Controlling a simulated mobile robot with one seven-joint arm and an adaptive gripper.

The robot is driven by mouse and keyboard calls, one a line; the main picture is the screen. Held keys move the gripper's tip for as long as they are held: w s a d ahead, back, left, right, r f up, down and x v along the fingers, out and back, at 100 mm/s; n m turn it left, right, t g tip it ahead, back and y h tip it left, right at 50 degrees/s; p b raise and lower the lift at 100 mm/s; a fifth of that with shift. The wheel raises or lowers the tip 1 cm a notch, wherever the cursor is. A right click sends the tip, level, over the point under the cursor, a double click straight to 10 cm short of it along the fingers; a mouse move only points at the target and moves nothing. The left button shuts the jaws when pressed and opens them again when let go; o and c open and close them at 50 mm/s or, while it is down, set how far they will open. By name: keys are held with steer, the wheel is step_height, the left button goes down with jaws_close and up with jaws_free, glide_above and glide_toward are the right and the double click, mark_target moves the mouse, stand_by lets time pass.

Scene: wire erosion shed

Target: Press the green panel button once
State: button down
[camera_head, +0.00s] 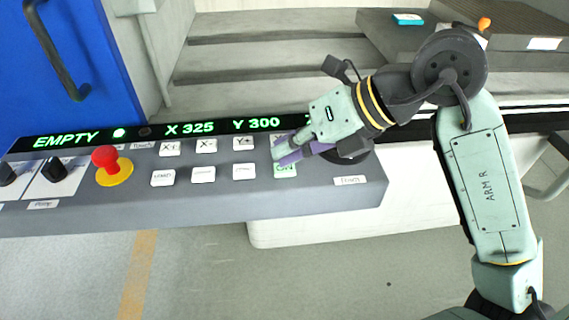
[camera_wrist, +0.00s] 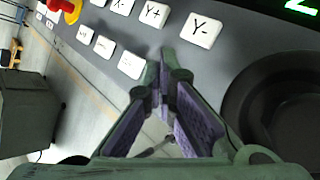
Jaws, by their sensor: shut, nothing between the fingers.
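The green panel button (camera_head: 285,170) is a pale key with green lettering that reads ON, at the right end of the lower key row in the head view. My gripper (camera_head: 279,154) is shut and empty, its purple-padded fingers pointing left over the right end of the keys. The fingertips appear just above the green button in the picture; whether they touch anything I cannot tell. In the wrist view my gripper (camera_wrist: 163,62) reaches past the lower row, and the green button is not visible there, probably hidden behind the fingers.
The grey panel (camera_head: 225,203) also bears white keys, including Y+ (camera_head: 243,143) and Y- (camera_wrist: 201,30). A red mushroom button (camera_head: 105,157) on a yellow base and black knobs stand at left. A dark round part (camera_wrist: 285,110) lies right of my fingers.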

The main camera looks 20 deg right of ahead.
steer(key=shift+r, duration=0.1)
steer(key=shift+r+p, duration=0.3)
steer(key=shift+r, duration=0.45)
steer(key=shift+r+p, duration=1.3)
steer(key=shift+r, duration=1.2)
